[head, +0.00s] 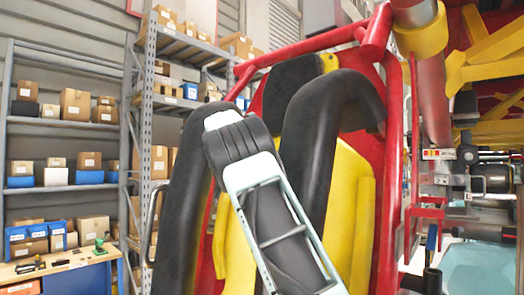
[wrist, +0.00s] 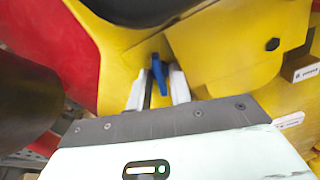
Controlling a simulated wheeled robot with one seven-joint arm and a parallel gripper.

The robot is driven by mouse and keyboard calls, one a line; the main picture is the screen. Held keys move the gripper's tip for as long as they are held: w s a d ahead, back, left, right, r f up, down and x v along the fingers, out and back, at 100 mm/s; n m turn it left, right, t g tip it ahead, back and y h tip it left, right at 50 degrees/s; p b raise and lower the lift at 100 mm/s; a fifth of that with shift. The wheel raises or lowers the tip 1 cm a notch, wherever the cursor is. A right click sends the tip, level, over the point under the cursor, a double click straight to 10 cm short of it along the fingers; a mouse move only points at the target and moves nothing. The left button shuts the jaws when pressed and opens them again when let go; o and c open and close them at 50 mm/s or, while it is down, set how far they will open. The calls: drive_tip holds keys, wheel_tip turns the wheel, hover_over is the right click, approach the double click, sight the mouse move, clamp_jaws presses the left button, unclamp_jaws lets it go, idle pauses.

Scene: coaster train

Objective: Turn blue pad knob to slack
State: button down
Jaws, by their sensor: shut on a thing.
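The blue pad knob (wrist: 158,70) shows in the wrist view as a narrow, upright blue piece against a yellow panel (wrist: 125,50). My gripper (wrist: 158,84) is shut on the knob, with one light finger on each side. The knob's lower part is hidden between the fingers. Any marking for slack is not visible. In the head view my arm rises in front of the seat, and my gripper is out of sight there.
A red-framed seat with a yellow cushion (head: 351,195) and black restraints (head: 328,120) stands close behind my arm. Red and yellow machinery (head: 485,60) is at the right. Shelves with boxes (head: 75,103) and a workbench (head: 60,270) are at the left. In the wrist view a dark rounded part (wrist: 28,95) is close at the left.

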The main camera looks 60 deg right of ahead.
drive_tip(key=c, duration=1.5)
unclamp_jaws()
drive_tip(key=shift+c, duration=0.2)
